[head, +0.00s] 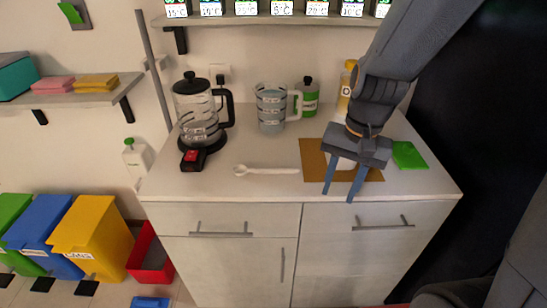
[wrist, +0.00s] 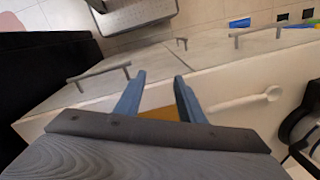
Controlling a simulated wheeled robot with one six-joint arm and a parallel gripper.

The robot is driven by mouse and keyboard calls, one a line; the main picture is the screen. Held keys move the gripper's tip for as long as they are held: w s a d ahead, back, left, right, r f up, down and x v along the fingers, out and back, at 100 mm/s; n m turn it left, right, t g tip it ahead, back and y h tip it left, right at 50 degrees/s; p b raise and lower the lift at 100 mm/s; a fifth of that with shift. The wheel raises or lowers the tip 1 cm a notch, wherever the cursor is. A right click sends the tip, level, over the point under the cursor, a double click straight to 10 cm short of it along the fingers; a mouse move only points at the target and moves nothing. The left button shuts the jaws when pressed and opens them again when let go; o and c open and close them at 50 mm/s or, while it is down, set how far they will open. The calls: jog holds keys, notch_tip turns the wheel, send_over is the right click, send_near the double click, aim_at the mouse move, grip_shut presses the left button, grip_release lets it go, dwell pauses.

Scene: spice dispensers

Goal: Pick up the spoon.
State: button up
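A white spoon (head: 265,170) lies flat on the white counter, left of a brown mat, with its bowl end to the left. In the wrist view the spoon (wrist: 240,100) lies to the right of my fingers, bowl end to the right. My gripper (head: 340,191) is open, its two blue-grey fingers apart with nothing seen between them. It is over the front of the brown mat (head: 312,150), to the right of the spoon and apart from it. The wrist view also shows my gripper (wrist: 160,82) open.
A glass kettle (head: 195,108) on a black base and a red-topped black device (head: 193,160) stand at the left. A measuring jug (head: 271,108), a green bottle (head: 308,98) and a yellow-capped bottle (head: 346,85) stand behind. A green sponge-like block (head: 409,155) lies at the right. A shelf (head: 270,19) hangs above.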

aim_at(284, 168)
jog(key=w+a+r+m+y+p, duration=0.1)
jog(key=w+a+m+p, duration=0.1)
jog(key=w+m, duration=0.1)
jog(key=w+a+r+m+y+p, duration=0.1)
jog(key=w+a+r+m+p, duration=0.1)
jog(key=m, duration=0.4)
jog(key=w+a+r+m+y+p, duration=0.1)
jog(key=w+a+r+m+p, duration=0.1)
jog(key=w+a+m, duration=0.2)
jog(key=shift+w+a+p, duration=0.1)
jog(key=shift+w+p, duration=0.2)
jog(key=shift+w, duration=0.8)
jog(key=shift+w+a+f+m, duration=0.1)
jog(key=shift+a+f+m, duration=0.1)
jog(key=shift+f+m, duration=0.1)
jog(key=shift+p+x, duration=0.95)
jog(key=shift+x, duration=2.55)
grip_shut()
